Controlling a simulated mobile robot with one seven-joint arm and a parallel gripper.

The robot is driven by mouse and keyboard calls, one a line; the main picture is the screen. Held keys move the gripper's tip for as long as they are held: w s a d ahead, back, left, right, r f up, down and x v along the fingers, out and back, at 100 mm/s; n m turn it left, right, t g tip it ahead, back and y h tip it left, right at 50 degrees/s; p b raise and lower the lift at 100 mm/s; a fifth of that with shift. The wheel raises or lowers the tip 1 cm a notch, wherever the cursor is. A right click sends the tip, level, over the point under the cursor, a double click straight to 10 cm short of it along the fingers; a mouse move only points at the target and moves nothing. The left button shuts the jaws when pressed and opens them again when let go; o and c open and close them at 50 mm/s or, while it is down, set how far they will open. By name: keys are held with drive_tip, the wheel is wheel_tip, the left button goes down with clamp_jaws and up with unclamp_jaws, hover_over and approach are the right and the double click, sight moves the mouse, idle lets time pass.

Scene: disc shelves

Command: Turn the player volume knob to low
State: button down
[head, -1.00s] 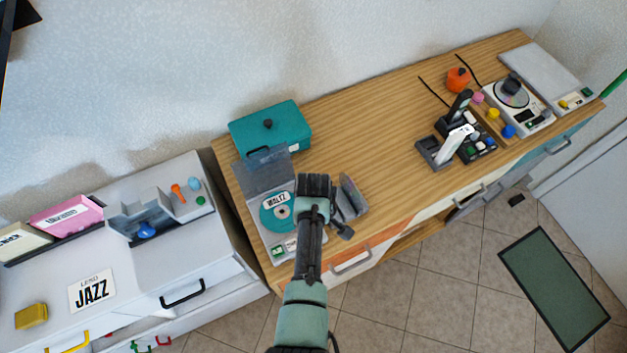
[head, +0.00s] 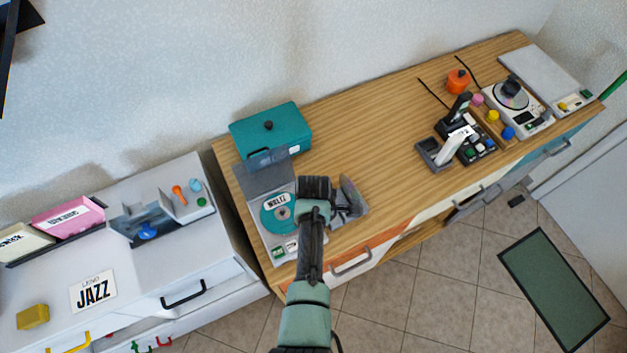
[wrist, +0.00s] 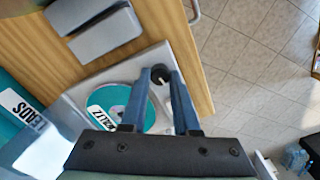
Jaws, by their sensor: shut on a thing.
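The player is a light grey unit with its lid raised, at the left end of the wooden top in the head view (head: 255,232). A teal disc labelled WALTZ (head: 270,217) lies in it, and the disc also shows in the wrist view (wrist: 117,97). In the wrist view a dark round knob (wrist: 161,74) sits at the player's corner. My gripper (wrist: 163,76) has its two blue-grey fingers closed around that knob. In the head view my wrist hides the fingers and the knob. The knob's setting mark cannot be read.
A teal box (head: 270,130) stands behind the player. A grey holder (head: 353,197) is close on its right. Another disc unit (head: 510,95) and dark stands (head: 435,153) are further right. The middle of the wooden top is clear.

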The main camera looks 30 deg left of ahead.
idle(0.5)
drive_tip(key=c, duration=0.7)
unclamp_jaws()
drive_tip(key=shift+o, duration=0.2)
wheel_tip(320, 180, up, 13)
drive_tip(key=shift+b, duration=0.45)
